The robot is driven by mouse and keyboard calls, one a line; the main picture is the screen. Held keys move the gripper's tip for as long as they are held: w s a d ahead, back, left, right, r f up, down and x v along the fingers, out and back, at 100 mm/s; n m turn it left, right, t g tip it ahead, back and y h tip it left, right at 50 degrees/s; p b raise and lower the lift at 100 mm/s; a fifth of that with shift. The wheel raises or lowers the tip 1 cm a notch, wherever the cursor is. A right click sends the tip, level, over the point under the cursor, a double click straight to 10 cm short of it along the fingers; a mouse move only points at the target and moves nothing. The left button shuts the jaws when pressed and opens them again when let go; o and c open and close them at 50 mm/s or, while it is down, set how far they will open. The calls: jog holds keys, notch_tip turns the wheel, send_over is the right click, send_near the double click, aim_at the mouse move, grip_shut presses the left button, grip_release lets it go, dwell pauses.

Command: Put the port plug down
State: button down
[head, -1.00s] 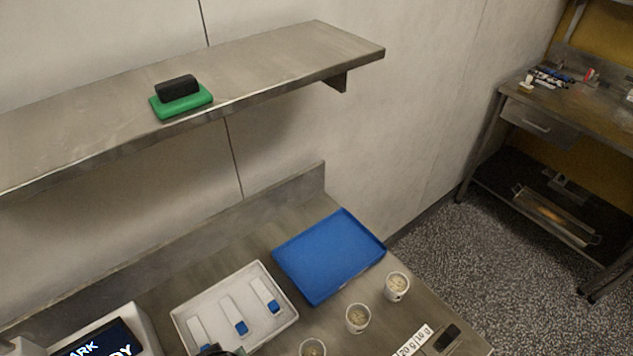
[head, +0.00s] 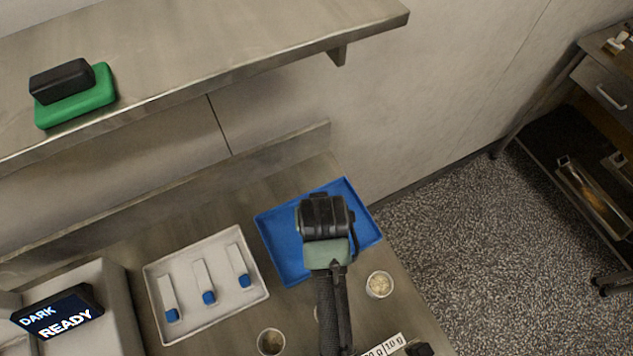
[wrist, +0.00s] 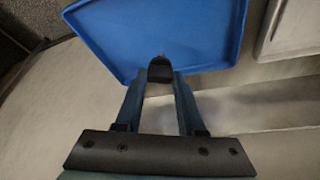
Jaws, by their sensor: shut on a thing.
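The port plug (wrist: 160,71) is a small dark piece with a short tip, held between the two fingertips of my gripper (wrist: 161,80) in the wrist view. My gripper is shut on it. Behind it in that view is the blue tray (wrist: 205,30), with the plug near the tray's edge; I cannot tell whether they touch. In the head view, my arm reaches over the blue tray (head: 282,245) and covers its middle. The fingertips and the plug are hidden there.
Left of the blue tray is a white tray (head: 190,325) with several blue-tipped white strips. Pale cups (head: 380,284) stand in front. A display reads "DARK READY" (head: 57,316). Above, a metal shelf (head: 210,60) holds a black-and-green block (head: 75,95).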

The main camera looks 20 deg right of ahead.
jog(key=shift+f, duration=2.25)
jog(key=shift+f, duration=0.2)
jog(key=c, duration=0.5)
grip_release()
jog(key=shift+r, duration=0.1)
jog(key=shift+d+r, duration=0.1)
jog(key=v, duration=1.2)
